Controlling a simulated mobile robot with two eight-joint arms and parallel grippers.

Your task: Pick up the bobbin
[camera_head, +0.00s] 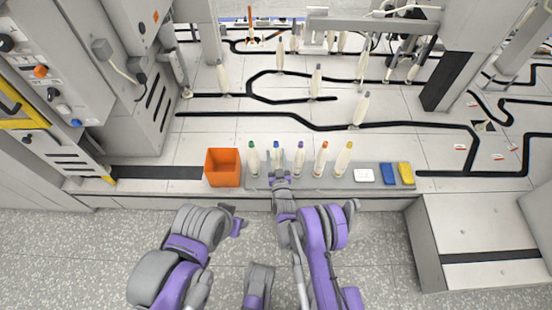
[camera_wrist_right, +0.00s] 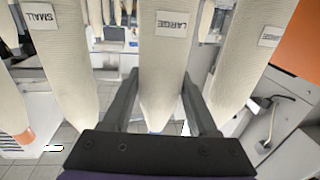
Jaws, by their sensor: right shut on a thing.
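A row of cream bobbins with coloured tips stands upright on a grey tray (camera_head: 325,181) in the head view. My right gripper (camera_head: 280,181) is at the blue-tipped bobbin (camera_head: 277,157), second from the left, and partly covers its lower part. In the right wrist view, my right gripper (camera_wrist_right: 158,110) is shut on this bobbin (camera_wrist_right: 165,62), which carries a LARGE label. The green-tipped bobbin (camera_head: 254,160) and the purple-tipped bobbin (camera_head: 299,160) stand on either side. My left arm shows at lower left, but its gripper fingers do not.
An orange box (camera_head: 222,168) stands at the tray's left. The orange-tipped (camera_head: 320,160) and yellow-tipped (camera_head: 343,160) bobbins stand further right. White (camera_head: 363,175), blue (camera_head: 388,174) and yellow (camera_head: 405,173) blocks lie at the right end. Neighbouring bobbins leave little room sideways.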

